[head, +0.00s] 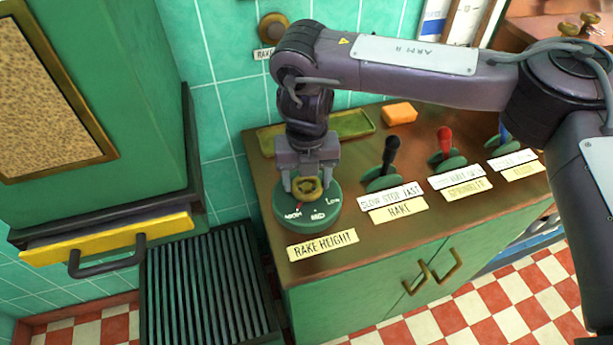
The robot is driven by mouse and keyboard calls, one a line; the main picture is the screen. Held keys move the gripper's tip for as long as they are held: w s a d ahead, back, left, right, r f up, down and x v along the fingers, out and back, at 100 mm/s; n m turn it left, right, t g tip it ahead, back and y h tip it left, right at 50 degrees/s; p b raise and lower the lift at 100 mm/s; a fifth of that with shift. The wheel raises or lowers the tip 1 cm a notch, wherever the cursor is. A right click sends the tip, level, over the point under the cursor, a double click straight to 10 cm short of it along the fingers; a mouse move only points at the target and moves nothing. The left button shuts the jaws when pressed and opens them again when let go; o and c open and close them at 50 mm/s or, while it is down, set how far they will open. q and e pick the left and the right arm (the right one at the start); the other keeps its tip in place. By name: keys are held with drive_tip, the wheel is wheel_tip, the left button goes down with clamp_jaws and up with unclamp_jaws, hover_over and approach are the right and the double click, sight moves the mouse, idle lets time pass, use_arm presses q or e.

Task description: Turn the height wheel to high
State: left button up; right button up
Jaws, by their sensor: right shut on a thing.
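The height wheel is a small brass ring (307,188) on a round green dial (322,217). A cream label (322,245) in front reads "RAKE HEIGHT". The dial has the marks HIGH at the lower left, MID at the bottom and LOW at the right. A small red mark by the wheel sits on the lower left side, close to HIGH; its exact setting is hard to tell. My right gripper (307,182) points down from above, shut on the wheel with one finger on each side. My left gripper is not in view.
Right of the dial stand a black lever (391,152), a red lever (445,140) and a partly hidden blue one. A green tray (345,124) and an orange block (399,113) lie behind. A yellow-fronted drawer (110,240) and dark slatted grate (208,295) are at left.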

sight(307, 183)
drive_tip(key=shift+w+r, duration=0.15)
drive_tip(key=o, duration=1)
wheel_tip(307, 183, up, 8)
drive_tip(key=shift+f, duration=0.15)
